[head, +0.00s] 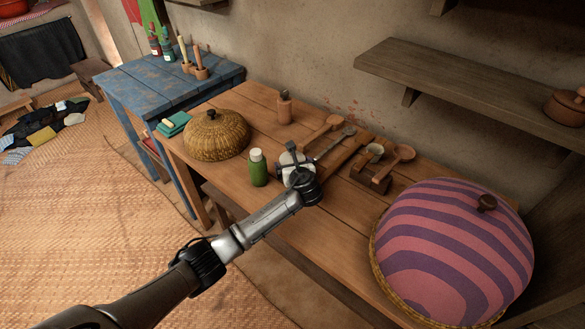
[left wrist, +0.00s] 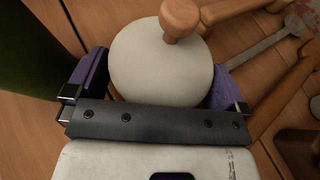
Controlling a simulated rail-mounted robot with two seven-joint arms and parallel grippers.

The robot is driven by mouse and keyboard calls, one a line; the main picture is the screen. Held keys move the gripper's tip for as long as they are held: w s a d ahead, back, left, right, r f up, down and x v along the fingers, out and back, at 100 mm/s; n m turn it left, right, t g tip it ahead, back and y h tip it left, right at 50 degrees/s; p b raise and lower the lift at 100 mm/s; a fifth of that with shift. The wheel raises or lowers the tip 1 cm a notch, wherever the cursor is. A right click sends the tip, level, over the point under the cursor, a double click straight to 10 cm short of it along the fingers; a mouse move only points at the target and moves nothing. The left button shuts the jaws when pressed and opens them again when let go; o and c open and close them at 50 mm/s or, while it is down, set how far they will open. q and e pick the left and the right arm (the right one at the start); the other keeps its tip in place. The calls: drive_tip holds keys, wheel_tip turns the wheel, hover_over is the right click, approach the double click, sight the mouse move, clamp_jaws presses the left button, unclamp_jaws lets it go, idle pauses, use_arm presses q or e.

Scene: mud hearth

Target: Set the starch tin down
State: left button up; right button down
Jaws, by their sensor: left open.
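A round, pale cream top, which I take to be the starch tin (left wrist: 158,68), lies between the spread purple fingers of my left gripper (left wrist: 160,85) in the left wrist view. A wooden knob (left wrist: 180,18) shows at its far edge; I cannot tell whether it is part of it. The jaws are open around the tin; finger contact is unclear. In the head view my left gripper (head: 294,163) is low over the wooden table (head: 232,98), just right of a green bottle (head: 258,170), and largely hides the tin. My right gripper is not in view.
A woven dome basket (head: 215,136) stands to the left. Wooden spoons (head: 320,134) and a small wooden stand (head: 371,175) are close on the right. A large striped dome cover (head: 455,250) fills the table's right end. A shelf (head: 450,85) juts from the wall above.

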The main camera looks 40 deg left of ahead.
use_arm(q)
drive_tip(key=c, duration=0.9)
